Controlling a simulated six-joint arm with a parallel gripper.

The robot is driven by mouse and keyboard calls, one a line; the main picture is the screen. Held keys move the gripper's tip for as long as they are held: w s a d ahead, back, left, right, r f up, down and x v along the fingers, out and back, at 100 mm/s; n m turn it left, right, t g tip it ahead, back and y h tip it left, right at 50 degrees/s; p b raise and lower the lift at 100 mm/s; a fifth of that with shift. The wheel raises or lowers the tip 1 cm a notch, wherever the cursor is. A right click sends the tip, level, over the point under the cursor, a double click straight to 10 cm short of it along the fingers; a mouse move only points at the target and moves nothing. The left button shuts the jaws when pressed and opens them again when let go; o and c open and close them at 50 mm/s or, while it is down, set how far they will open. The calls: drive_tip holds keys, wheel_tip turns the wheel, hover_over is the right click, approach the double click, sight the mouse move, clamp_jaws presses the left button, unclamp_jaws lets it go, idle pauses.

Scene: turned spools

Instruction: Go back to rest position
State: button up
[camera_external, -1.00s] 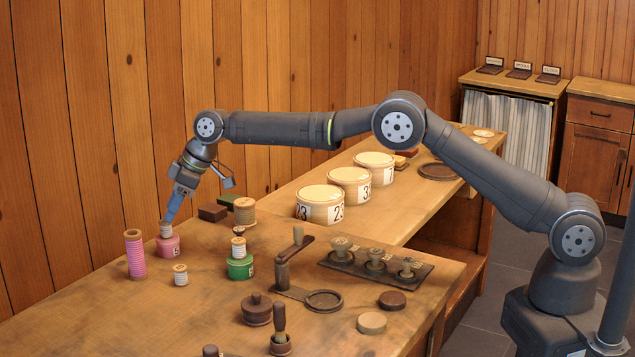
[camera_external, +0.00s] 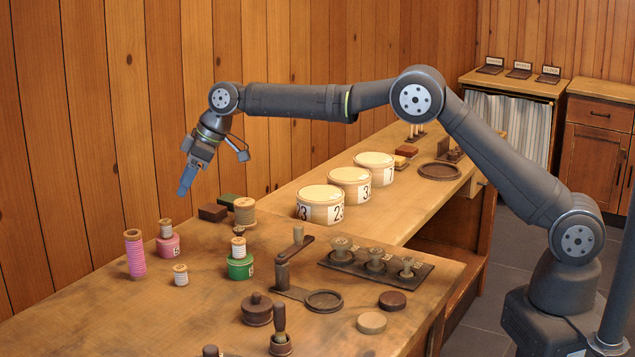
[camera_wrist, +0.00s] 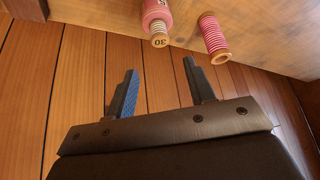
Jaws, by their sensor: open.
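My gripper (camera_external: 185,190) is open and empty, raised above the back left of the workbench. A white-wound spool (camera_external: 166,228) stands upright on a pink round base (camera_external: 168,246), below and left of my gripper and apart from it. In the wrist view my two fingers (camera_wrist: 160,92) are spread with nothing between them. The pink base (camera_wrist: 155,12) shows beyond the fingertips with a spool end marked 30 (camera_wrist: 159,40). A tall pink spool (camera_external: 135,254) stands left of the pink base; it also shows in the wrist view (camera_wrist: 213,36).
A small white spool (camera_external: 181,275) and a green base with a white spool (camera_external: 240,262) stand nearby. Three numbered round boxes (camera_external: 320,206) line the back bench. A crank stand (camera_external: 284,270) and a dark rack (camera_external: 375,266) are to the right. The wooden wall (camera_external: 90,120) rises behind.

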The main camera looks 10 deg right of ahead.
sight(166, 221)
drive_tip(key=x, duration=1.2)
drive_tip(key=shift+d, duration=0.1)
drive_tip(key=shift+r, duration=0.1)
